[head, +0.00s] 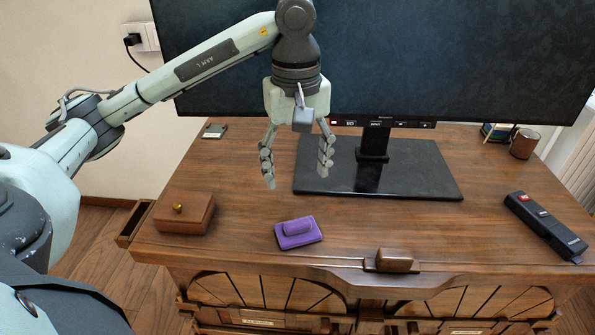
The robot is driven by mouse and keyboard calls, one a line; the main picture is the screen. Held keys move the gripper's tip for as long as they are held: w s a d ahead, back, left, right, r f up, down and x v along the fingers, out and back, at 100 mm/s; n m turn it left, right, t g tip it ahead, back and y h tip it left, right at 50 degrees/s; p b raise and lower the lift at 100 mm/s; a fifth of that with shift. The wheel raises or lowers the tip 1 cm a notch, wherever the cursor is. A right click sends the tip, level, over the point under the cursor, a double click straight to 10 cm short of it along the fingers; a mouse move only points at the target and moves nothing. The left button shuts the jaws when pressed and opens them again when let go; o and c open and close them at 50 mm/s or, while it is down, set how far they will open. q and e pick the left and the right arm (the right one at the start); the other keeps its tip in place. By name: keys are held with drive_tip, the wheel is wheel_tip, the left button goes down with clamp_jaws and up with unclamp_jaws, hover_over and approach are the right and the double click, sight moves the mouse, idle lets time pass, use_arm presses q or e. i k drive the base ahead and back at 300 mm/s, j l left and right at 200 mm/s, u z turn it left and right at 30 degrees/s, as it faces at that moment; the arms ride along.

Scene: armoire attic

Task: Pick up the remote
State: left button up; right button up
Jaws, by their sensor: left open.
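The remote (546,227) is a long black bar with a red patch near its far end. It lies on the right side of the wooden desk top (235,190), slanting toward the front right. My left gripper (297,180) points down above the desk, in front of the monitor. Its two fingers are spread with nothing between them. It is well to the left of the remote. My right gripper is not in view.
A large monitor (400,60) on a black base (425,180) stands behind. A purple object (298,232), a brown box (185,213) and a small wooden block (394,261) lie near the front. A brown cup (524,144) stands at the back right.

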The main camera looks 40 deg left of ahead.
sight(526, 210)
drive_tip(key=i+l+z, duration=0.3)
drive_tip(key=l, duration=0.35)
drive_tip(key=i+l+z, duration=0.3)
drive_tip(key=i+l, duration=0.2)
drive_tip(key=l, duration=0.1)
